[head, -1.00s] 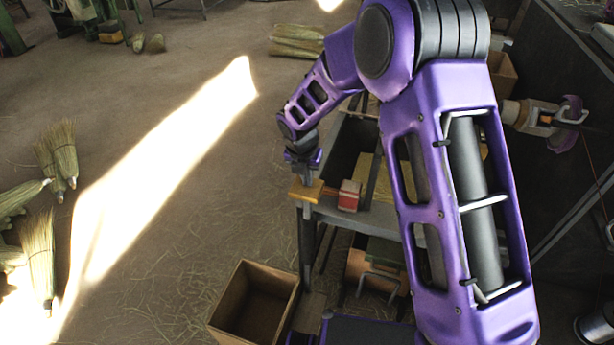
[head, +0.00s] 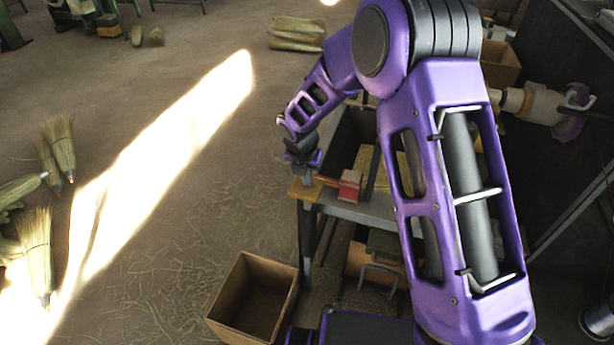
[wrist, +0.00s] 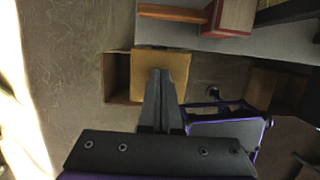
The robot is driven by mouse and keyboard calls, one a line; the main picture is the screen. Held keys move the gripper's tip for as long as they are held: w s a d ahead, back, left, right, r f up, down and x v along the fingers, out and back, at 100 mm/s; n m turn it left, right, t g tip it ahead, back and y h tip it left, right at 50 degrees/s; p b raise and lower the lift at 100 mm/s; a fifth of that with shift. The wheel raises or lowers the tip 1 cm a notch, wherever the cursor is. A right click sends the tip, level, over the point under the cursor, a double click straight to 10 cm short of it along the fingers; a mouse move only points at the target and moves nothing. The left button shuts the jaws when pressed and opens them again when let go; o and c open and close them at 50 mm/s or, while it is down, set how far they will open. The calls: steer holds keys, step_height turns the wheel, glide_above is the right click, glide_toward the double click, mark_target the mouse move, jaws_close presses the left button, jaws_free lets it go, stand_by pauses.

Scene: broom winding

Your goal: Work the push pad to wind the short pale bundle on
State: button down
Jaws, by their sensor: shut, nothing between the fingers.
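A yellow wooden block (head: 304,191), which looks like the push pad, sits at the left end of the grey bench. An orange-brown rod runs from beside it to a red block (head: 350,186). My gripper (head: 304,174) points down at the wooden block with its fingers closed and empty. In the wrist view, the closed fingertips (wrist: 160,75) overlap the wooden block (wrist: 176,66); I cannot tell whether they touch it. A short pale bundle (head: 538,105) lies at the far right beside a dark panel, with a purple part at its end.
The grey bench (head: 350,211) stands under my arm, which hides much of it. An open cardboard box (head: 253,300) is on the floor in front. Brooms (head: 36,245) lie at the left. The floor between is clear, with scattered straw and a bright sunlight strip.

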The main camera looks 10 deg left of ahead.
steer(key=shift+s+f+b, duration=0.1)
steer(key=shift+f+b, duration=0.5)
steer(key=shift+f, duration=0.65)
steer(key=shift+r, duration=0.1)
step_height(320, 180, up, 7)
steer(key=p, duration=0.6)
steer(key=shift+r, duration=1.25)
